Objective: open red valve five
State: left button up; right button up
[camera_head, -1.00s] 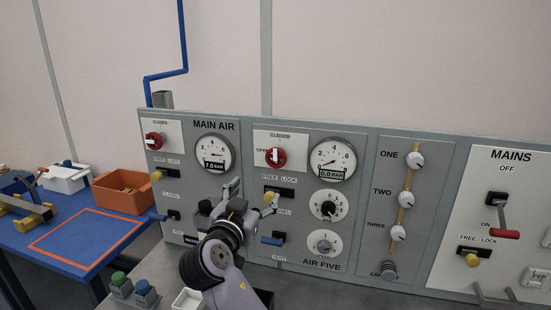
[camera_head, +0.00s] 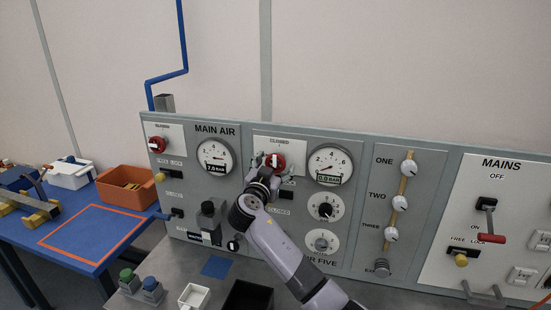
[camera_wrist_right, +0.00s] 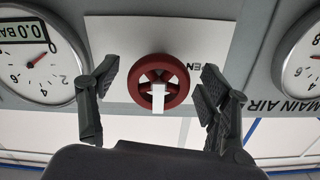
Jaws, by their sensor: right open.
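The red valve (camera_head: 275,161) of the air five section is a round red handwheel with a white pointer, on a white plate under a "CLOSED" label. In the right wrist view the red wheel (camera_wrist_right: 158,83) lies between the spread fingers of my right gripper (camera_wrist_right: 160,100), with gaps on both sides. In the head view my right gripper (camera_head: 266,168) is at the valve and covers its lower left part and the plate's "OPEN" label. The air five gauge (camera_head: 330,166) reads 0.0 bar. My left gripper is not in view.
Another red valve (camera_head: 158,145) and a gauge (camera_head: 215,157) reading 7.0 bar are in the main air section at left. Knobs, a mains lever (camera_head: 488,222) and switches fill the panel. An orange bin (camera_head: 125,184) stands on the blue table. A white tray (camera_head: 194,297) lies in front.

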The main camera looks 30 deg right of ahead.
jog(key=shift+w+d, duration=0.35)
jog(key=shift+d, duration=0.05)
jog(key=c, duration=1.2)
